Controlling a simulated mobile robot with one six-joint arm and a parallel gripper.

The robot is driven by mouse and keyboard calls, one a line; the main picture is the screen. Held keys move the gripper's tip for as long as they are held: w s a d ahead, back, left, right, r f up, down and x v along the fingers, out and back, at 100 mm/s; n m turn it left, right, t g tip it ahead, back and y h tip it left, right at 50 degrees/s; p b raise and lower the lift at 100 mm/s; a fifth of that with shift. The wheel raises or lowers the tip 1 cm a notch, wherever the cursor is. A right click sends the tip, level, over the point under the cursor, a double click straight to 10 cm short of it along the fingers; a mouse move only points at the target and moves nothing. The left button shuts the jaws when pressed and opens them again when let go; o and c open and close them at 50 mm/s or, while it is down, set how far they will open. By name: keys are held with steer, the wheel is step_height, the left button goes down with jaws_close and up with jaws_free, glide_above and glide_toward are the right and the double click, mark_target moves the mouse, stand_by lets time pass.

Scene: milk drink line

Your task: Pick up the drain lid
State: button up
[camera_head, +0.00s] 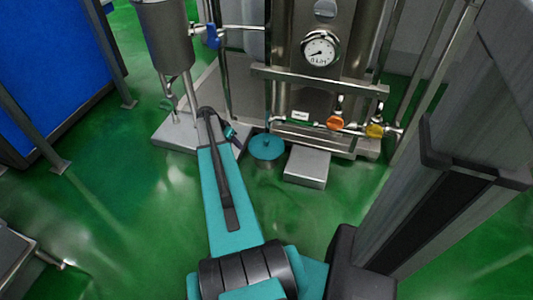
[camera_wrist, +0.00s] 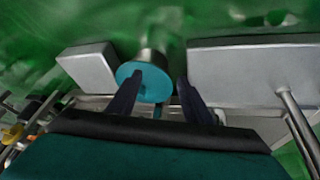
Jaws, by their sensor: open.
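The drain lid appears to be the round teal disc (camera_head: 267,147) on top of a short metal cylinder (camera_head: 266,163) near the floor. It also shows in the wrist view (camera_wrist: 152,86), with a thin teal stem standing on it. My gripper (camera_wrist: 160,76) is open and empty. Its left finger overlaps the disc in the picture, and its right finger is to the right of the disc. The stem lies between the two fingers in the picture. I cannot tell whether either finger touches the lid. In the head view my arm hides part of the gripper.
A grey metal block (camera_head: 307,167) stands just right of the lid. A metal base plate (camera_head: 176,135) lies to the left. Behind is a steel tank with a gauge (camera_head: 320,51) and a pipe with orange and yellow valves (camera_head: 375,131). Green floor (camera_head: 120,190) is open at the front left.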

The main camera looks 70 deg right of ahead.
mark_target(266, 140)
steer(key=s+d+r+m+h+b, duration=0.1)
steer(key=s+d+m+b, duration=0.2)
steer(key=s+d, duration=0.4)
steer(key=d, duration=0.3)
steer(key=shift+d+g, duration=0.3)
steer(key=shift+d, duration=0.05)
steer(key=shift+b+x, duration=1.6)
steer(key=shift+x, duration=2.65)
steer(key=shift+b+x, duration=1.1)
steer(key=shift+x, duration=0.4)
steer(key=shift+b+x, duration=0.5)
steer(key=shift+x, duration=0.6)
steer(key=shift+a, duration=0.1)
